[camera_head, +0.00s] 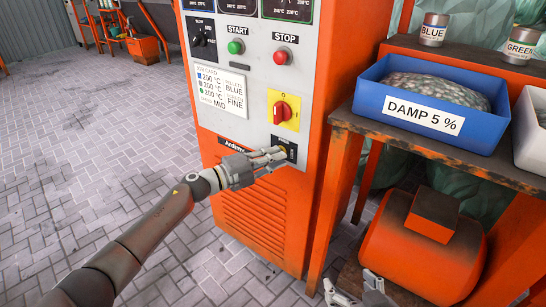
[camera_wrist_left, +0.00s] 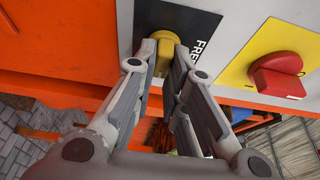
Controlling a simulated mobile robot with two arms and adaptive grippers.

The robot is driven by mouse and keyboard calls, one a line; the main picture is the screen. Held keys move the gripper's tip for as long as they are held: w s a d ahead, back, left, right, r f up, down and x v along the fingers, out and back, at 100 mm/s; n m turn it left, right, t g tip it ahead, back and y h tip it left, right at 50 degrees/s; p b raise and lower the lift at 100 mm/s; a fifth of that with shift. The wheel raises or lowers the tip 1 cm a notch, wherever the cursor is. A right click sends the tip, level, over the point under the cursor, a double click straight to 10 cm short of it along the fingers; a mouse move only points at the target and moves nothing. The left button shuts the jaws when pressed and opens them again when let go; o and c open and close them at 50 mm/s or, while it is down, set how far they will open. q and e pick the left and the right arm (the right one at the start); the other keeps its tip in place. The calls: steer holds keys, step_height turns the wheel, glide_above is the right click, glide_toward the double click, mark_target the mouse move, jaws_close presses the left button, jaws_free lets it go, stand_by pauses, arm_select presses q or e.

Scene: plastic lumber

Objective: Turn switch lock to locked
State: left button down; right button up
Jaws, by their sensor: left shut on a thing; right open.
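The switch lock is a small yellow knob (camera_wrist_left: 160,40) on a black plate (camera_wrist_left: 190,20) on the machine's front panel. The plate's lettering is partly hidden; "FRE" shows in the left wrist view. My left gripper (camera_head: 283,154) reaches the plate (camera_head: 291,145) in the head view. In the left wrist view its fingers (camera_wrist_left: 164,50) are shut on the yellow knob, one on each side. They hide part of the knob, and I cannot tell its set position. My right gripper (camera_head: 355,293) is open and empty at the bottom of the head view, apart from the machine.
A red rotary switch (camera_head: 282,111) on a yellow plate sits just above the lock. Green start (camera_head: 236,47) and red stop (camera_head: 283,57) buttons are higher. A shelf with a blue bin (camera_head: 392,84) stands close on the right. The paved floor (camera_head: 90,150) at left is clear.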

arm_select(q)
steer(key=shift+d+r, duration=0.2)
steer(key=shift+r, duration=0.15)
steer(key=c, duration=1.5)
jaws_free()
steer(key=shift+d+f, duration=0.15)
steer(key=shift+f, duration=0.1)
steer(key=v, duration=1.2)
steer(key=shift+w, duration=0.2)
